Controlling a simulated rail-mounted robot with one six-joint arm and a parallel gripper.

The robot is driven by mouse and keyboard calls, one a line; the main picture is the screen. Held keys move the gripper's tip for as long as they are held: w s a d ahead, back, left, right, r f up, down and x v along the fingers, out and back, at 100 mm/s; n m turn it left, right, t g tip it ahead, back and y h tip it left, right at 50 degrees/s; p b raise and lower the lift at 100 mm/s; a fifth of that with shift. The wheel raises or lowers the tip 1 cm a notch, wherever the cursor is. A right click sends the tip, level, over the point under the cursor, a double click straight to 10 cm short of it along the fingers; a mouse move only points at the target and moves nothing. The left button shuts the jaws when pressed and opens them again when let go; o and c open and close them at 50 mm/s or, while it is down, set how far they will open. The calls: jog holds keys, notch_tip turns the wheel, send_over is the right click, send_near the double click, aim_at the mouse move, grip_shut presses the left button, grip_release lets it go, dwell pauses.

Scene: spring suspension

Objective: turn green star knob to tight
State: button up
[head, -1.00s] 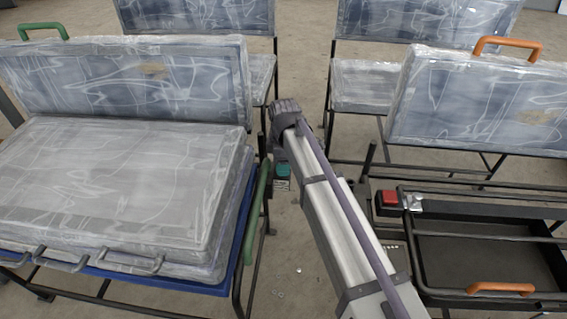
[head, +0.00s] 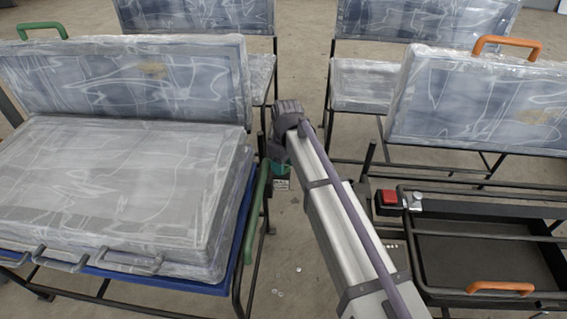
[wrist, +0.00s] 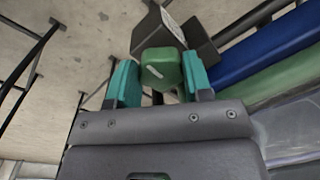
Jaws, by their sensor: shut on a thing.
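The green star knob (wrist: 161,68) shows in the wrist view between the two teal fingers of my gripper (wrist: 160,80). My gripper is shut on the knob. The knob's end face carries a small pale mark, too small to read. A dark grey block sits right behind the knob. In the head view my gripper (head: 281,169) is a small teal patch low beside the left seat, and my own arm hides most of it. The knob itself is hidden in the head view.
A plastic-wrapped seat (head: 105,185) with a green side rail (head: 257,212) stands close on the left. A black frame with a red block (head: 387,197) and an orange handle (head: 500,288) stands on the right. Bare floor (head: 295,255) lies between them.

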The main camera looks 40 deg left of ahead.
dwell(0.3)
jog(key=o, duration=0.9)
